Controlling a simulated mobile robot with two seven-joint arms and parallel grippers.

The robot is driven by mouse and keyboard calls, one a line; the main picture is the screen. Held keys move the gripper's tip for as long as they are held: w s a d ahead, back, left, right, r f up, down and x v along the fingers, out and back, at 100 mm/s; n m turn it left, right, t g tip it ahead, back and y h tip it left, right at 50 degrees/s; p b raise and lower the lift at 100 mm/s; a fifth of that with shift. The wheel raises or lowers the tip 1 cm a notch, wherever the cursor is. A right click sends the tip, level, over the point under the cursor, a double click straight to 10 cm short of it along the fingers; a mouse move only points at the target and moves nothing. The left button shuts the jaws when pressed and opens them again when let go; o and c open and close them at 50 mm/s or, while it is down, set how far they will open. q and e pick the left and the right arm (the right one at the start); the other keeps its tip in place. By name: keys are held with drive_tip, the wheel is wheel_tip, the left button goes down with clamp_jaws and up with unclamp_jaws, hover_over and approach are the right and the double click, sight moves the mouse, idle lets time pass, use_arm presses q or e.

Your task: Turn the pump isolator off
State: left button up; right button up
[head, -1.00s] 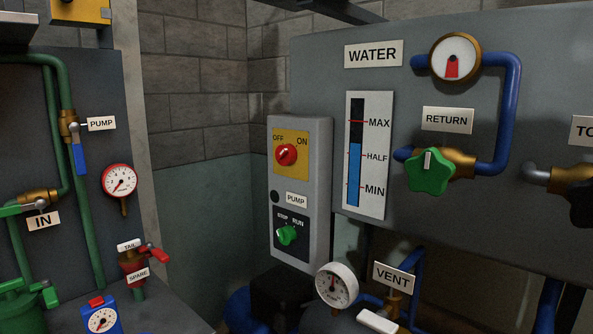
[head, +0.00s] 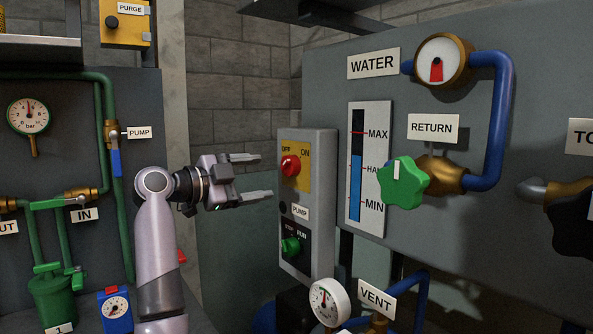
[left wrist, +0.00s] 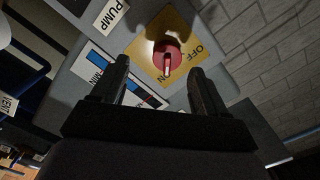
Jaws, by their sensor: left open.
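The pump isolator is a red knob (head: 290,166) on a yellow OFF/ON plate (head: 303,181), high on a grey box. My left gripper (head: 264,176) is open and empty, just left of the knob in the head view, its fingers pointing at it. In the left wrist view the knob (left wrist: 168,56) lies ahead, between the two spread fingers, without visible contact. Its pale pointer mark is turned toward the ON side, away from the OFF lettering. The right gripper is not in view.
Below on the same box are a PUMP label (head: 300,211) and a green STOP/RUN knob (head: 291,246). To the right are a level gauge (head: 369,165) and a green RETURN valve (head: 403,183). A VENT dial (head: 328,302) stands lower down.

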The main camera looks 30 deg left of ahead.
sight(283, 166)
use_arm(q)
drive_tip(key=shift+m+h, duration=0.3)
drive_tip(key=shift+m, duration=0.1)
drive_tip(key=w, duration=0.1)
drive_tip(key=w+d+r+p, duration=0.1)
drive_tip(key=w, duration=0.1)
drive_tip(key=w+d+r+p, duration=0.1)
drive_tip(key=w, duration=0.1)
drive_tip(key=shift+d, duration=0.2)
drive_tip(key=shift+w+d+f, duration=0.15)
drive_tip(key=shift+w+d, duration=0.1)
drive_tip(key=shift+w, duration=0.3)
drive_tip(key=c, duration=1.1)
